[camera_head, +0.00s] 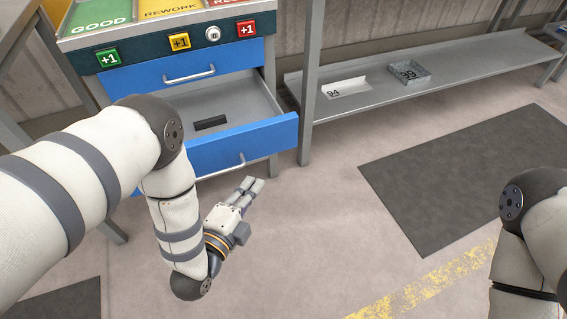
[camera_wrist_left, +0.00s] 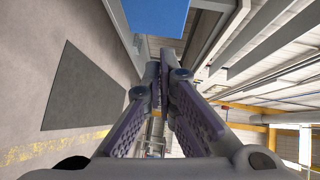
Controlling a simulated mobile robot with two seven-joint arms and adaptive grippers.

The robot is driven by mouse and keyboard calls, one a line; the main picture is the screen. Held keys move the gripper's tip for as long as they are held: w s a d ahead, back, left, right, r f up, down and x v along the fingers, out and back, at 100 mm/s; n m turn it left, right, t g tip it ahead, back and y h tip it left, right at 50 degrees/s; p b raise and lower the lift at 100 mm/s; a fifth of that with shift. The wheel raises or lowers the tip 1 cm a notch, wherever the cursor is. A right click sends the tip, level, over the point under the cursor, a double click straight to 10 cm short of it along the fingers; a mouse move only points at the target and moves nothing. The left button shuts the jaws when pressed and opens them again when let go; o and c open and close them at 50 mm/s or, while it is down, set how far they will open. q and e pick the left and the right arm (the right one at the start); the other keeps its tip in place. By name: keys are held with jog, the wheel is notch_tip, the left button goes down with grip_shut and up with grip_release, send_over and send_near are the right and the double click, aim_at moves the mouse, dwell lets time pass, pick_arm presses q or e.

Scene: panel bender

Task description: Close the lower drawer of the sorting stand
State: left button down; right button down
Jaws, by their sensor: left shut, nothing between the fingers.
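The sorting stand (camera_head: 128,57) is at the upper left of the head view, with two blue drawers. The upper drawer (camera_head: 187,70) is shut. The lower drawer (camera_head: 240,145) is pulled out, showing its grey inside with a small dark block (camera_head: 210,123) in it. Its silver handle (camera_head: 222,168) is on the blue front, partly hidden by my left arm. My left gripper (camera_head: 254,186) is shut and empty, just in front of and below the drawer front. A blue surface (camera_wrist_left: 158,15) shows beyond the fingertips in the left wrist view. My right gripper is out of view.
A low grey shelf (camera_head: 450,88) to the right holds a tray marked 94 (camera_head: 346,88) and a bin marked 93 (camera_head: 409,72). A grey post (camera_head: 308,90) stands close to the drawer's right side. A dark mat (camera_head: 465,170) lies on the open floor.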

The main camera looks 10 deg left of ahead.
pick_arm(q)
jog(key=r+m+t, duration=0.1)
jog(key=b, duration=0.1)
send_near(275, 125)
jog(key=w+d, duration=0.2)
jog(key=d, duration=0.1)
jog(key=shift+w+a+f+b, duration=0.1)
jog(key=shift+w+a+b, duration=0.1)
jog(key=shift+w+a, duration=0.4)
jog(key=shift+w+a+f+b, duration=0.15)
jog(key=shift+w+a, duration=0.25)
jog(key=shift+w, duration=0.35)
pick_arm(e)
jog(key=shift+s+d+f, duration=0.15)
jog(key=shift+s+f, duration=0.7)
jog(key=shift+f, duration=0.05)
pick_arm(q)
jog(key=shift+w, duration=0.1)
